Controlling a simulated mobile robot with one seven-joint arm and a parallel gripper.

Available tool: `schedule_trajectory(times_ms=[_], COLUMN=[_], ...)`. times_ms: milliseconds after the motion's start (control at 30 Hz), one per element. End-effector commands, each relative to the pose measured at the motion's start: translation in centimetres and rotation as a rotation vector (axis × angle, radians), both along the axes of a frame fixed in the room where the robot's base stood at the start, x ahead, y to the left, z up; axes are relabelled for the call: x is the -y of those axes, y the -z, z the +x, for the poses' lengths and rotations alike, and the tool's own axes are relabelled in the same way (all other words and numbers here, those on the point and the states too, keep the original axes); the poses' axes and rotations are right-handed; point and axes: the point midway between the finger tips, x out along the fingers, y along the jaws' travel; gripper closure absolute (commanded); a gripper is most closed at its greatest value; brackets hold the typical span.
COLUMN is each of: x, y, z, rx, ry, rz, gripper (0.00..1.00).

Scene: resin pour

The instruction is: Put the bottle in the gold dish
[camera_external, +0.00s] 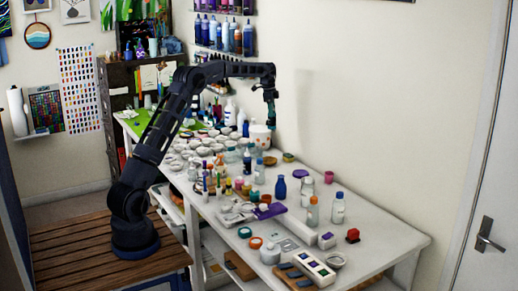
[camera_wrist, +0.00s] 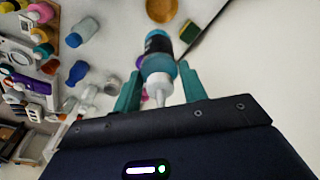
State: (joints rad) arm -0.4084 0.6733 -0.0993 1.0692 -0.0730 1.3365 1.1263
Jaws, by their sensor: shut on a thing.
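My gripper (camera_external: 270,97) is raised over the back part of the white table in the external view. In the wrist view, my gripper's teal fingers (camera_wrist: 160,90) are shut on a bottle (camera_wrist: 157,62) with a white nozzle, a teal-blue body and a dark label. The nozzle points towards the wrist camera. The bottle is held clear of the table; its far end is hidden. The gold dish (camera_wrist: 161,9) is partly cut off at the top edge of the wrist view, beyond the bottle and apart from it. It also shows on the table in the external view (camera_external: 269,161).
A green-and-yellow sponge (camera_wrist: 202,22) lies right of the dish, near the wall. A white pot (camera_external: 260,136) stands behind the dish. A blue bottle (camera_external: 280,189) and clear bottles stand nearer the front. Many small cups crowd the table's left part. The right end is clearer.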

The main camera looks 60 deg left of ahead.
Motion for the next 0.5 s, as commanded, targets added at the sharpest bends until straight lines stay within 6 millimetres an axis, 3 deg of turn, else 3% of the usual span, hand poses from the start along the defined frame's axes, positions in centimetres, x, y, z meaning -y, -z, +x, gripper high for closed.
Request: schedule_trajectory(times_ms=[100, 233, 500], x=[-1.8, -2.3, -2.3], y=[0.0, 1.0, 6.5], z=[0.2, 0.2, 0.2], rx=[0.003, 0.001, -0.001], ry=[0.004, 0.006, 0.007], rz=[0.0, -0.001, -0.001], gripper=[1.0, 1.0, 1.0])
